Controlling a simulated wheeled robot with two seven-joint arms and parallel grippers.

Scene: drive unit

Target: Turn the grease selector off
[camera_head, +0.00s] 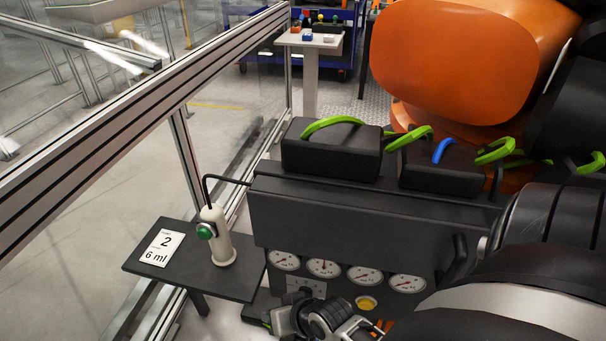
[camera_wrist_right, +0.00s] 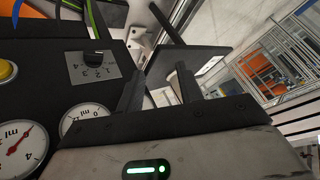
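The grease selector (camera_wrist_right: 97,60) is a small black knob on a grey plate with numerals, on the dark panel at the upper left of the right wrist view. I cannot tell which mark it points at. In the head view its grey plate (camera_head: 306,286) shows below the gauges, partly covered by my right gripper (camera_head: 292,311). In the wrist view my right gripper (camera_wrist_right: 158,73) has its two dark fingers apart with nothing between them. The selector is beside the fingers, to their left, and not between them. My left gripper is out of view.
Several round gauges (camera_head: 323,268) and a yellow button (camera_head: 366,303) are on the panel. A dark side shelf (camera_head: 190,285) holds a white bottle-like dispenser (camera_head: 221,240) with a green button and a "2, 6 ml" card (camera_head: 162,247). A metal-framed barrier runs along the left.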

